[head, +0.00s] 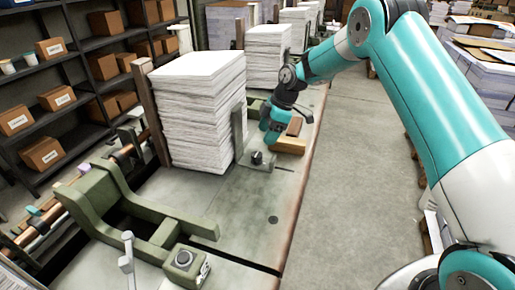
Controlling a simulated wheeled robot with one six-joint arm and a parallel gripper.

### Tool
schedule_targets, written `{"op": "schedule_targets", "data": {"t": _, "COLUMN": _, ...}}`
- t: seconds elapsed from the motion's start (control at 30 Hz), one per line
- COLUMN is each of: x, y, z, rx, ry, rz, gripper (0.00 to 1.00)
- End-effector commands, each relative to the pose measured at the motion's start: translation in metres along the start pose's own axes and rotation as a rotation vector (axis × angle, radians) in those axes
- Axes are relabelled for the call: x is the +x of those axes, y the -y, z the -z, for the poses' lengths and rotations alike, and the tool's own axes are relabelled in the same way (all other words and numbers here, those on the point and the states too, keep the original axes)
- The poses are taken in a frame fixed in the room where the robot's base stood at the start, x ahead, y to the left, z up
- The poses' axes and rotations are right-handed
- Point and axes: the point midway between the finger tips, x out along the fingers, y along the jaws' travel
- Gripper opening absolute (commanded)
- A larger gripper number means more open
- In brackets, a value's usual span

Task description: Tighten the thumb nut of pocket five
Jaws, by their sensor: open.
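A small dark thumb nut (257,157) sits on the grey-green table beside the nearest tall paper stack (200,110), at the foot of an upright grey plate (239,132). No pocket number is readable, so I cannot tell whether this is pocket five. My gripper (268,136) is low over the table, just behind the nut in the picture and apart from it. It is open and seems empty; its fingertips are small and partly hidden by its teal body.
A wooden block (289,147) lies right of my gripper, near the table's edge. More paper stacks (267,50) stand farther back. The aisle floor (345,180) at right is clear.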

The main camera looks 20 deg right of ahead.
Motion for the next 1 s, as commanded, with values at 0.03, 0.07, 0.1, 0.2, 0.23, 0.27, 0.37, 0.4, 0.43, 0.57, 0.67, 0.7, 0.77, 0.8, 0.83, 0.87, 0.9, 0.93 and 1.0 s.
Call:
{"op": "schedule_targets", "data": {"t": 0.03, "x": 0.010, "y": 0.001, "z": 0.002, "rx": 0.001, "ry": 0.000, "rz": 0.006, "gripper": 0.65}}
{"op": "schedule_targets", "data": {"t": 0.07, "x": 0.017, "y": 0.001, "z": 0.002, "rx": 0.001, "ry": -0.001, "rz": 0.005, "gripper": 0.65}}
{"op": "schedule_targets", "data": {"t": 0.1, "x": 0.026, "y": 0.002, "z": 0.001, "rx": 0.001, "ry": 0.001, "rz": 0.006, "gripper": 0.65}}
{"op": "schedule_targets", "data": {"t": 0.2, "x": 0.045, "y": 0.001, "z": 0.001, "rx": 0.001, "ry": 0.000, "rz": 0.004, "gripper": 0.65}}
{"op": "schedule_targets", "data": {"t": 0.23, "x": 0.051, "y": 0.001, "z": 0.001, "rx": 0.001, "ry": 0.000, "rz": 0.003, "gripper": 0.65}}
{"op": "schedule_targets", "data": {"t": 0.27, "x": 0.055, "y": 0.001, "z": 0.001, "rx": 0.000, "ry": 0.000, "rz": 0.003, "gripper": 0.65}}
{"op": "schedule_targets", "data": {"t": 0.37, "x": 0.069, "y": 0.000, "z": 0.001, "rx": 0.001, "ry": 0.000, "rz": 0.002, "gripper": 0.65}}
{"op": "schedule_targets", "data": {"t": 0.4, "x": 0.072, "y": 0.000, "z": 0.001, "rx": 0.001, "ry": 0.000, "rz": 0.001, "gripper": 0.65}}
{"op": "schedule_targets", "data": {"t": 0.43, "x": 0.075, "y": 0.000, "z": 0.001, "rx": 0.001, "ry": 0.000, "rz": 0.001, "gripper": 0.65}}
{"op": "schedule_targets", "data": {"t": 0.57, "x": 0.081, "y": 0.000, "z": 0.000, "rx": 0.001, "ry": 0.000, "rz": 0.000, "gripper": 0.65}}
{"op": "schedule_targets", "data": {"t": 0.67, "x": 0.082, "y": 0.000, "z": 0.000, "rx": 0.001, "ry": 0.000, "rz": -0.001, "gripper": 0.65}}
{"op": "schedule_targets", "data": {"t": 0.7, "x": 0.082, "y": 0.000, "z": 0.000, "rx": 0.001, "ry": 0.000, "rz": -0.001, "gripper": 0.65}}
{"op": "schedule_targets", "data": {"t": 0.77, "x": 0.082, "y": 0.000, "z": 0.000, "rx": 0.001, "ry": 0.000, "rz": -0.001, "gripper": 0.65}}
{"op": "schedule_targets", "data": {"t": 0.8, "x": 0.082, "y": 0.000, "z": 0.000, "rx": 0.001, "ry": 0.000, "rz": -0.001, "gripper": 0.65}}
{"op": "schedule_targets", "data": {"t": 0.83, "x": 0.082, "y": 0.000, "z": 0.000, "rx": 0.001, "ry": 0.000, "rz": 0.000, "gripper": 0.61}}
{"op": "schedule_targets", "data": {"t": 0.87, "x": 0.082, "y": 0.000, "z": 0.000, "rx": 0.001, "ry": 0.000, "rz": 0.000, "gripper": 0.54}}
{"op": "schedule_targets", "data": {"t": 0.9, "x": 0.082, "y": 0.000, "z": 0.000, "rx": 0.001, "ry": 0.000, "rz": 0.000, "gripper": 0.45}}
{"op": "schedule_targets", "data": {"t": 0.93, "x": 0.082, "y": 0.000, "z": 0.000, "rx": 0.001, "ry": 0.000, "rz": 0.000, "gripper": 0.38}}
{"op": "schedule_targets", "data": {"t": 1.0, "x": 0.081, "y": 0.000, "z": 0.000, "rx": 0.001, "ry": 0.000, "rz": 0.000, "gripper": 0.22}}
